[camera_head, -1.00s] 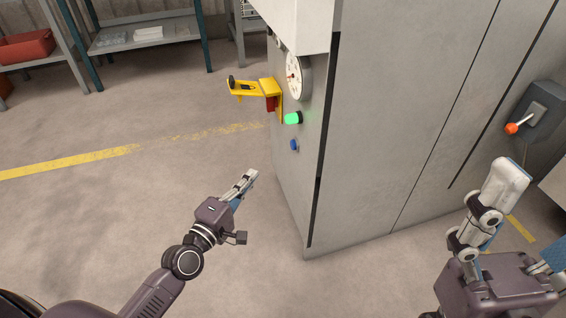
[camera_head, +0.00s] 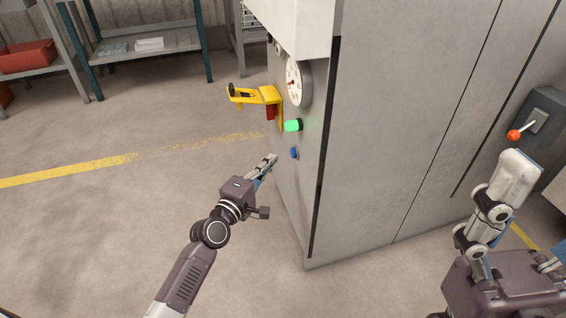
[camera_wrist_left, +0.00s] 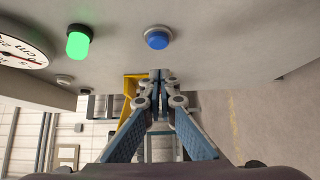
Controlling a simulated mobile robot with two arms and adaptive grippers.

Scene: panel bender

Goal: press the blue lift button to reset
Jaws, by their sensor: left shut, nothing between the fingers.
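The blue lift button (camera_head: 294,153) sits on the side face of the grey cabinet (camera_head: 400,120), below a lit green button (camera_head: 292,125). In the left wrist view the blue button (camera_wrist_left: 157,38) is on the panel, just beyond the fingertips. My left gripper (camera_head: 272,160) is shut and empty, to the left of the button in the head view; a gap to the button is visible. It also shows in the left wrist view (camera_wrist_left: 158,78). My right gripper (camera_head: 520,165) is at the right of the head view, in front of the cabinet; its fingers' opening is unclear.
A lever with an orange knob (camera_head: 514,135) is near my right gripper. Shelves (camera_head: 150,45) stand at the back left. The floor on the left is clear.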

